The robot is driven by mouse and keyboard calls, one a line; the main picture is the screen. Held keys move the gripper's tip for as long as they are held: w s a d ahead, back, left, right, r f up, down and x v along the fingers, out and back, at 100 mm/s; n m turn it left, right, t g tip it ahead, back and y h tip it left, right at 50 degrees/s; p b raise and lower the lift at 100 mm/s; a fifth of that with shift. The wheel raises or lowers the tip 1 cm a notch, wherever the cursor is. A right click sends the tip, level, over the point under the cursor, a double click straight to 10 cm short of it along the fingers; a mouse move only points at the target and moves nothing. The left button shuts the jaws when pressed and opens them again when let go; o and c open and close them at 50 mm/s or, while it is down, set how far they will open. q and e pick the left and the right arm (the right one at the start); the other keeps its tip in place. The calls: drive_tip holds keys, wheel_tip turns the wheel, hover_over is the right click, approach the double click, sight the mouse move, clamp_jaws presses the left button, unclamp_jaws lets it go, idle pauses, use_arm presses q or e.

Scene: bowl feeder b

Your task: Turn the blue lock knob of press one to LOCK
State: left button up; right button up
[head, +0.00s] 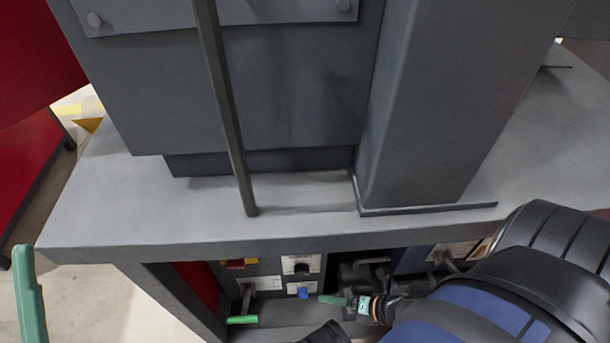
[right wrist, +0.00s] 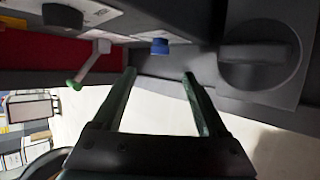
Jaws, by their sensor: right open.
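The blue lock knob (head: 303,293) is small and sits on the panel below the press table's front edge, under a white label plate. It also shows in the right wrist view (right wrist: 159,46), beyond and between my fingertips. My right gripper (head: 335,300) is just right of the knob in the head view. In the right wrist view my right gripper (right wrist: 159,74) is open and empty, its two green fingers apart and no contact with the knob visible. A green finger of my left gripper (head: 30,295) shows at the left edge; its other finger is not visible.
A lever with a green handle (head: 243,319) hangs left of the blue knob. A black knob (head: 302,267) sits above it. A large dark round knob (right wrist: 258,55) is at the right in the wrist view. The grey table (head: 120,200) overhangs the panel.

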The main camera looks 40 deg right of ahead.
sight(305, 297)
drive_tip(key=b+x, duration=0.4)
drive_tip(key=x, duration=0.6)
drive_tip(key=shift+b, duration=0.3)
drive_tip(key=shift+b+x, duration=0.3)
drive_tip(key=shift+x, duration=0.45)
use_arm(q)
wheel_tip(305, 297, down, 6)
drive_tip(key=shift+d+f, duration=0.15)
drive_tip(key=shift+d, duration=0.25)
drive_tip(key=shift+w, duration=0.1)
use_arm(e)
drive_tip(key=shift+r, duration=0.1)
clamp_jaws()
